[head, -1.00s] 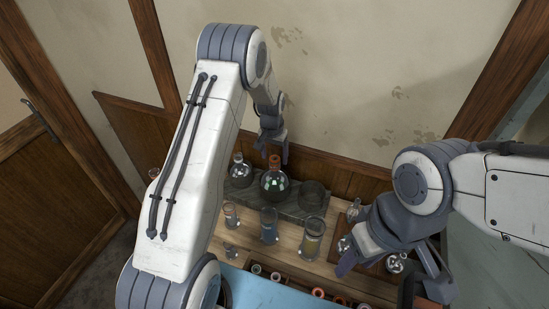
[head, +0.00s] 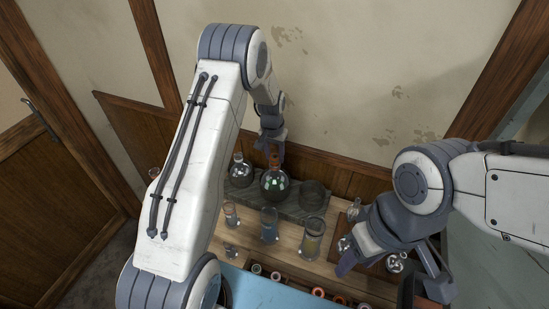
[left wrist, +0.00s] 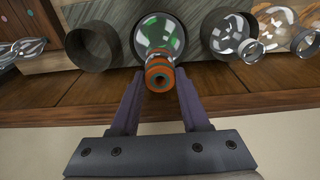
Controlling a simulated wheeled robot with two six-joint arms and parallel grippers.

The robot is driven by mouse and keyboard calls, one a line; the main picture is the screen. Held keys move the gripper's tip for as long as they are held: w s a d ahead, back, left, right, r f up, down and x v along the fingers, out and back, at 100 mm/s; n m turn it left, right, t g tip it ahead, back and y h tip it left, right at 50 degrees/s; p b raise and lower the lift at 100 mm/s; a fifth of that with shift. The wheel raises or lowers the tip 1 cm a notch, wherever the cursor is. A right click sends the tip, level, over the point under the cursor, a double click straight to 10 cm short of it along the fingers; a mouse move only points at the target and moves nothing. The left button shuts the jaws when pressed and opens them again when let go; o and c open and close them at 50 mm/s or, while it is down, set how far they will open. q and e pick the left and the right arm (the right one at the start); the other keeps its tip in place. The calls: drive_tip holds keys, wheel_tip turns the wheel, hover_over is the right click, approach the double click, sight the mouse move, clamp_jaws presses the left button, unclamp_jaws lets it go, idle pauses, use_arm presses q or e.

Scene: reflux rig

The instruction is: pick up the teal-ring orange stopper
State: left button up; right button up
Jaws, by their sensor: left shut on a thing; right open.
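The orange stopper (left wrist: 158,78) with teal bands sits in the neck of a round flask holding green liquid (left wrist: 163,38). In the head view the stopper (head: 274,160) shows at the top of that flask (head: 275,186). My left gripper (head: 274,154) is at the stopper, with one finger on each side. My right gripper (head: 394,275) is open, low at the right, around or above a small clear flask (head: 396,263); I cannot tell which.
A second round flask (head: 240,172) and a dark empty ring (head: 313,196) flank the green flask on a grey slab (head: 297,213). Glass cylinders (head: 311,240) stand in front. A rack with several coloured caps (head: 318,292) and a blue mat (head: 255,291) lie nearer.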

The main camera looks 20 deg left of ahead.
sight(277, 156)
use_arm(q)
drive_tip(key=shift+r+b, duration=0.3)
drive_tip(key=shift+r, duration=0.1)
drive_tip(key=r+b, duration=0.2)
drive_tip(key=shift+d+r, duration=0.3)
drive_tip(key=shift+d, duration=0.05)
drive_tip(key=s+d+r+b, duration=0.3)
drive_tip(key=d+r, duration=0.4)
drive_tip(key=d, duration=0.3)
drive_tip(key=shift+s+d+b, duration=0.25)
drive_tip(key=shift+s+b, duration=0.05)
drive_tip(key=shift+b, duration=0.2)
drive_tip(key=shift+a+f, duration=0.1)
